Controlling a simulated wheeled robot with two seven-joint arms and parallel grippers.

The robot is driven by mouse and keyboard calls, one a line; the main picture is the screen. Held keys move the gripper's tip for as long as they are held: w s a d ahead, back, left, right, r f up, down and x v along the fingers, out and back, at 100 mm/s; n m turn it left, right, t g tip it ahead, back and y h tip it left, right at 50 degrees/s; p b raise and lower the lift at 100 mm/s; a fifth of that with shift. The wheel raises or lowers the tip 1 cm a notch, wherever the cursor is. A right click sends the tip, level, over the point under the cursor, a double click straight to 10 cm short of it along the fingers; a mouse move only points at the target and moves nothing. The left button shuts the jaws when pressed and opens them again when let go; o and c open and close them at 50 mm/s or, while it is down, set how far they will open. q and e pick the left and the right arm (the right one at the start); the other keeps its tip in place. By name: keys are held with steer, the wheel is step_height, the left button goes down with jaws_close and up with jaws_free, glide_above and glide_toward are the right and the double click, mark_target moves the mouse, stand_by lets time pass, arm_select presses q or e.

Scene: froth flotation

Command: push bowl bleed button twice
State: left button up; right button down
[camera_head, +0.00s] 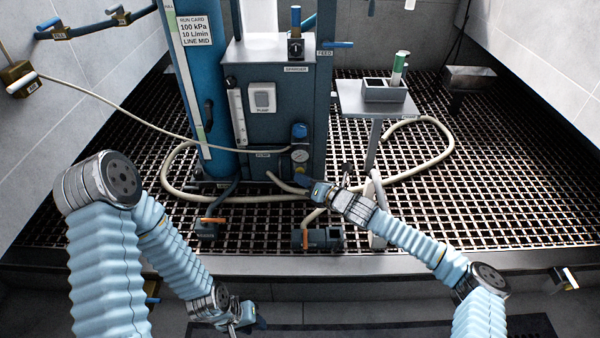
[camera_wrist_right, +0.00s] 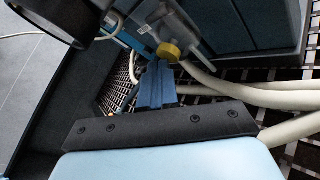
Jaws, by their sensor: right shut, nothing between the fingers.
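The filter unit on the front of the blue cabinet has a blue knob (camera_head: 299,131) on top, a round gauge (camera_head: 299,155) and a yellow part (camera_head: 300,169) low down. In the right wrist view a yellow round button (camera_wrist_right: 168,51) sits at the end of a greyish bowl (camera_wrist_right: 183,27). My right gripper (camera_head: 304,182) is shut and empty, just below the unit. Its blue fingertips (camera_wrist_right: 158,66) appear right by the yellow button; I cannot tell whether they touch. My left gripper (camera_head: 252,322) hangs low at the front, far from the unit; its jaw opening is unclear.
Pale hoses (camera_head: 205,194) loop over the grating (camera_head: 470,200) around the cabinet (camera_head: 270,120). Orange-handled valves (camera_head: 322,236) stand on the grating in front. A small stand (camera_head: 376,100) holds a grey box to the right. Open grating lies on the right.

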stand_by(0.5)
steer(key=shift+s+p, duration=0.5)
steer(key=shift+s, duration=0.35)
steer(key=shift+s, duration=0.1)
steer(key=shift+s+p, duration=1.15)
steer(key=shift+s, duration=1.3)
